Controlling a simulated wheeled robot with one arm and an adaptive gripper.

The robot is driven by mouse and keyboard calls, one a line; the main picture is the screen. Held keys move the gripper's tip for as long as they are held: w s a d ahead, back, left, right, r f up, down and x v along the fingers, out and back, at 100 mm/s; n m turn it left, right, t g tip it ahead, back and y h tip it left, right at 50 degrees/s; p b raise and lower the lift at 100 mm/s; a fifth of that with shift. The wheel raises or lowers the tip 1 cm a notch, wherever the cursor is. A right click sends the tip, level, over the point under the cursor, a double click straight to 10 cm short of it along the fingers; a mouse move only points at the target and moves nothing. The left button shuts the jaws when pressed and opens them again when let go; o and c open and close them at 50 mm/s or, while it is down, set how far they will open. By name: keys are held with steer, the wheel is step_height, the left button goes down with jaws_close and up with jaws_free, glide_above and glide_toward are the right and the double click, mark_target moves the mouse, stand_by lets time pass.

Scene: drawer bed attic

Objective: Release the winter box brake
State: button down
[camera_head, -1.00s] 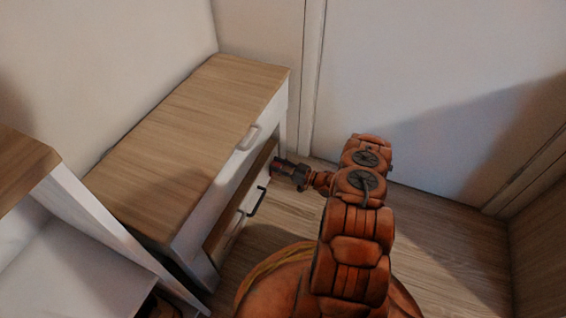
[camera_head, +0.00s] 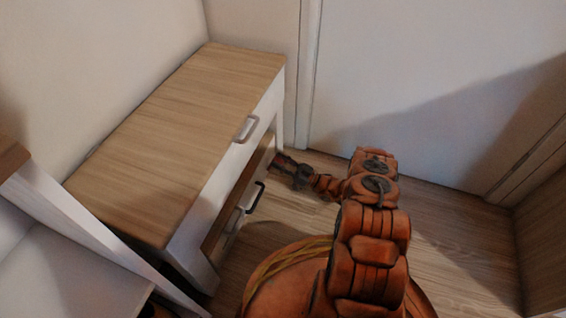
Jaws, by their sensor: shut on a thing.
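A low cabinet (camera_head: 178,120) with a wooden top and white front stands at the left. Below its upper white drawer is a brown wooden front (camera_head: 246,183), probably the winter box, with a dark handle (camera_head: 255,197). My gripper (camera_head: 279,162) is at the far end of this brown front, beyond the dark handle. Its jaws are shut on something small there. The tips and the held part are tiny and dark, with some red, so I cannot tell its shape. I cannot make out the brake clearly.
A light handle (camera_head: 243,129) juts from the upper drawer, above my gripper. A grey handle (camera_head: 234,221) sits low on the near part of the front. A white shelf unit (camera_head: 90,235) is at lower left. Wooden floor (camera_head: 455,225) is free at right.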

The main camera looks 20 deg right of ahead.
mark_target(280, 162)
steer(key=c, duration=0.8)
jaws_free()
steer(key=shift+r, duration=0.1)
steer(key=shift+r, duration=4.9)
steer(key=shift+c, duration=0.4)
